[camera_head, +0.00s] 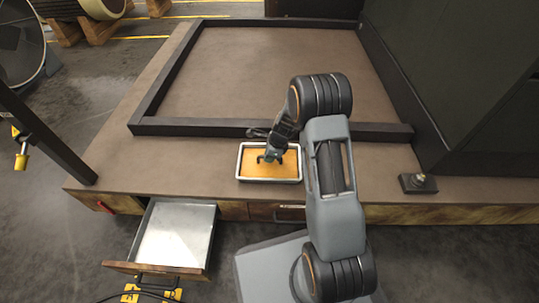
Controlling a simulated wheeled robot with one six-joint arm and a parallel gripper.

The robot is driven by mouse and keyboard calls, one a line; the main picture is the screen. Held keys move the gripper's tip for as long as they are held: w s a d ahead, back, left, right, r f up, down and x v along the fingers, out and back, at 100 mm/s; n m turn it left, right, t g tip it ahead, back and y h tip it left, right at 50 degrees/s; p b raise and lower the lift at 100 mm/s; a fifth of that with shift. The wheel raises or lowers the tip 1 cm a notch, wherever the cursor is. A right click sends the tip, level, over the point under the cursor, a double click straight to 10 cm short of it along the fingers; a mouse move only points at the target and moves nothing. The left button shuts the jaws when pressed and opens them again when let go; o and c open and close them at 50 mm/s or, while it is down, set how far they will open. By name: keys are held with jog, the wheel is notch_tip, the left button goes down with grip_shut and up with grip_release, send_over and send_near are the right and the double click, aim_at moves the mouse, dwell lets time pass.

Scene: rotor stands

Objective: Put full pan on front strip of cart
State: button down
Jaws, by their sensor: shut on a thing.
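The full pan (291,165) is a rectangular metal-rimmed tray with a flat orange-brown filling. It is over the front strip (190,163) of the brown-topped cart, just in front of the dark raised frame. My gripper (269,158) points down at the middle of the pan and is shut on it. The exact grip point is small and partly hidden by the fingers. I cannot tell whether the pan touches the strip or hangs just above it.
The dark frame (180,128) bounds the cart top behind the strip. An open, empty-looking drawer (178,232) juts out at front left. A small dark block with a knob (418,183) stands on the strip at right. A tall dark cabinet (450,70) rises at right.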

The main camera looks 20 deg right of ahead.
dwell(0.3)
jog(key=c, duration=1.1)
grip_release()
jog(key=shift+f, duration=0.1)
jog(key=shift+o, duration=0.2)
jog(key=p+v, duration=0.6)
jog(key=v, duration=0.8)
jog(key=s+a+r+n+p, duration=0.1)
jog(key=s+r+n+p, duration=0.2)
jog(key=r+p, duration=0.5)
jog(key=s+a+r+n+t+h+p, duration=0.15)
jog(key=r+n+p, duration=0.25)
jog(key=r, duration=0.8)
jog(key=s+a+r+n+g+p, duration=0.1)
jog(key=s+r+n+p, duration=0.2)
jog(key=r+p, duration=0.5)
jog(key=s+r+n+t+h+p, duration=0.1)
jog(key=s+r+n+p, duration=0.5)
jog(key=r, duration=0.6)
jog(key=s+r+n+t+p, duration=0.1)
jog(key=s+r+n+p, duration=0.4)
jog(key=r, duration=0.7)
jog(key=s+p, duration=0.2)
jog(key=shift+s+a+n+h+p, duration=0.25)
jog(key=shift+n+h+p, duration=0.1)
jog(key=shift+n+p, duration=0.05)
